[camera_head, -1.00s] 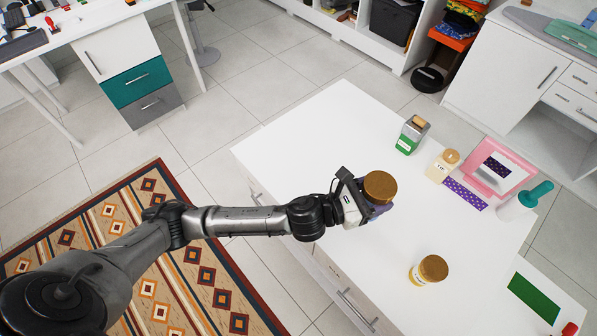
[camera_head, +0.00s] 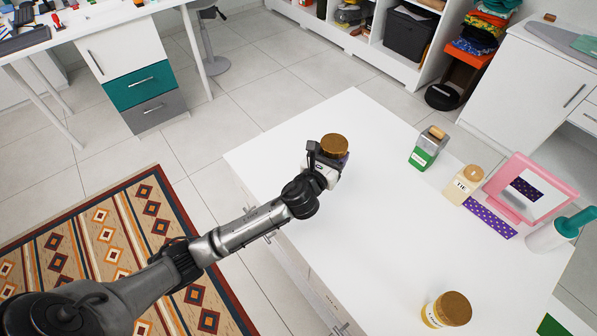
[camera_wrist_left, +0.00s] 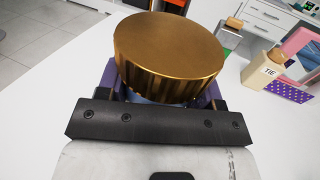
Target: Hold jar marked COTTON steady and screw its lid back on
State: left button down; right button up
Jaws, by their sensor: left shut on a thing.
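My left gripper (camera_head: 331,160) is shut on a jar topped by a wide gold-brown lid (camera_head: 334,146), near the white table's left edge. In the left wrist view the ribbed lid (camera_wrist_left: 170,55) sits level on top, with purple and dark parts around the jar beneath it. The jar's body and any label are mostly hidden, so I cannot tell its marking or how tight the lid is. Another jar (camera_head: 434,316) with a similar brown lid (camera_head: 453,308) and a yellowish label stands at the table's front; its wording is not clearly readable. My right gripper is not in view.
On the white table (camera_head: 350,240), a green-and-grey container (camera_head: 424,153), a cream bottle marked TIE (camera_head: 464,188), a purple dotted strip (camera_head: 489,218), a pink-framed mirror (camera_head: 528,187) and a teal-topped white bottle (camera_head: 556,232) stand or lie at right. The table's middle is clear.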

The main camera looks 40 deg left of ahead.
pick_arm(q)
jog(key=shift+a+y, duration=0.25)
jog(key=shift+y, duration=0.05)
jog(key=shift+s+a+f+n, duration=0.1)
jog(key=shift+s+a+n, duration=0.05)
jog(key=shift+n, duration=0.15)
jog(key=shift+a+f, duration=0.2)
jog(key=a+f+b, duration=0.4)
jog(key=a+f, duration=0.2)
jog(key=a, duration=0.5)
jog(key=shift+w+f, duration=0.3)
jog(key=shift+w, duration=0.05)
jog(key=shift+f, duration=0.1)
jog(key=shift+f+b, duration=1.2)
jog(key=shift+f, duration=0.8)
